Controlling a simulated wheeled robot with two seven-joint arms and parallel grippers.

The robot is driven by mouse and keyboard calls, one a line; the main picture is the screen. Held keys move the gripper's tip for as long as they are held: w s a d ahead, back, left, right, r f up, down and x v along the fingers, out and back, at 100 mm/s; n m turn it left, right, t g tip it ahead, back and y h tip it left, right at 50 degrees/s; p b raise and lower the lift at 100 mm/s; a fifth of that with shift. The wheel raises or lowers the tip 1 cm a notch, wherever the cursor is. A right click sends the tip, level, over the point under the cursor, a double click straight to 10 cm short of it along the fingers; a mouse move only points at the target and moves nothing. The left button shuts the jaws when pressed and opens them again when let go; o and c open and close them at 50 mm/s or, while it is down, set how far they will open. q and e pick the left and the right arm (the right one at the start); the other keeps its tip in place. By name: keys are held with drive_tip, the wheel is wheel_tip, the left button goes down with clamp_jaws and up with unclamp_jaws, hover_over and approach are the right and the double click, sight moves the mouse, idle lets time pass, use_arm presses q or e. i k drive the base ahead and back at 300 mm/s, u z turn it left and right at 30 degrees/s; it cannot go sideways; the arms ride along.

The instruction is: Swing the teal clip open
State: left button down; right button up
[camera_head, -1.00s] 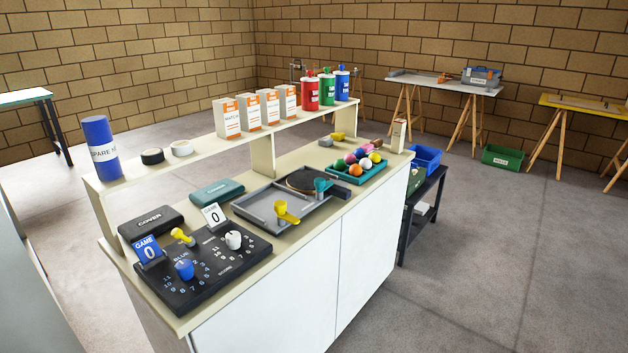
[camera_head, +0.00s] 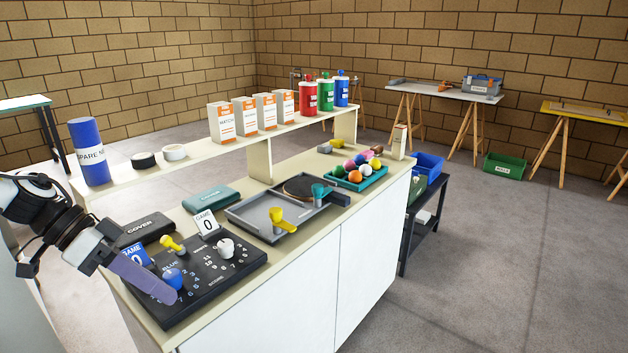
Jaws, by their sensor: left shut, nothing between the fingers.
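The teal clip (camera_head: 319,192) stands upright at the far right part of the grey tray (camera_head: 262,232), beside a dark round paddle (camera_head: 300,187) whose dark handle sticks out to the right. Whether the clip presses on the paddle is too small to tell. A similar yellow clip (camera_head: 281,220) stands at the near part of the tray. My left gripper (camera_head: 168,296) comes in from the left, shut and empty, over the near left of the black scoreboard, well away from the teal clip. It hides part of the board and the blue game card. My right gripper is not in view.
The black scoreboard (camera_head: 215,285) has blue, white and yellow knobs. A teal ball tray (camera_head: 345,182) lies beyond the clip. Cover cases (camera_head: 211,199) lie behind. A raised shelf (camera_head: 205,158) carries white boxes, tins and a blue cylinder (camera_head: 88,150).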

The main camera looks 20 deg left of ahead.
sight(318, 190)
drive_tip(key=i, duration=1.9)
